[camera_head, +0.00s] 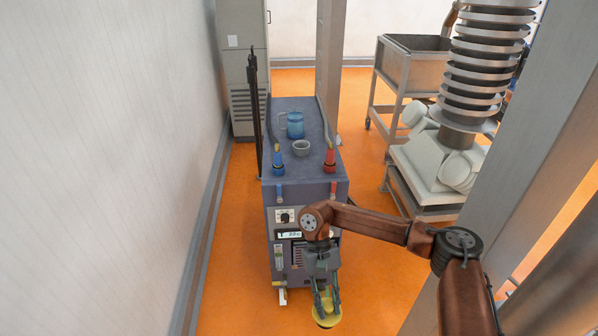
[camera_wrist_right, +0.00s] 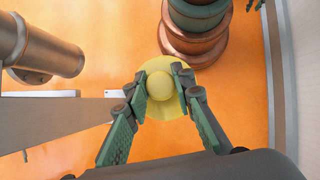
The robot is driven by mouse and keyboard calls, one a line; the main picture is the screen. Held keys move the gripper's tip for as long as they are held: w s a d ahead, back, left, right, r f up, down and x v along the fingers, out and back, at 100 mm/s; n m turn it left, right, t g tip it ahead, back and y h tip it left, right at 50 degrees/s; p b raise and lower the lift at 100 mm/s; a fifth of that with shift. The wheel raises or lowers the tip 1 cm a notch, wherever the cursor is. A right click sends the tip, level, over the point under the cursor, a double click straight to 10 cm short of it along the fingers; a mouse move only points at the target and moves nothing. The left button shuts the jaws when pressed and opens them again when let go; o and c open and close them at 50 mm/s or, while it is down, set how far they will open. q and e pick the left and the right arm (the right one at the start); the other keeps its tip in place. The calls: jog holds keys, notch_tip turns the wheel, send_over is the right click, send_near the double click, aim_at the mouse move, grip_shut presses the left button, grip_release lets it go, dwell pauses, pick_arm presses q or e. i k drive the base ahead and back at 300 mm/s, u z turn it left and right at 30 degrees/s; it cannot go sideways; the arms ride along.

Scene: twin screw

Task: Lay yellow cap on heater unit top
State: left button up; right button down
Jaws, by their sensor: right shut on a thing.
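The yellow cap (camera_head: 326,318) is a round disc with a domed knob. My right gripper (camera_head: 327,300) is shut on it, in front of the heater unit and low in the head view. In the right wrist view the cap (camera_wrist_right: 160,86) sits between the two green-padded fingers, which grip its knob. The heater unit (camera_head: 305,178) is a dark grey cabinet with a flat top. A short grey round neck (camera_head: 302,148) stands on that top, with its opening uncovered. The cap is apart from the unit's top. My left gripper is not in view.
A blue mug (camera_head: 295,125) stands on the top behind the neck. A blue-handled fitting (camera_head: 278,160) and a red-handled one (camera_head: 329,160) stand near its front corners. A wall is at left, a metal post at right. Orange floor lies clear in front.

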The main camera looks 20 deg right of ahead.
aim_at(304, 169)
jog(key=u, duration=0.35)
jog(key=i, duration=0.95)
jog(key=u, duration=0.2)
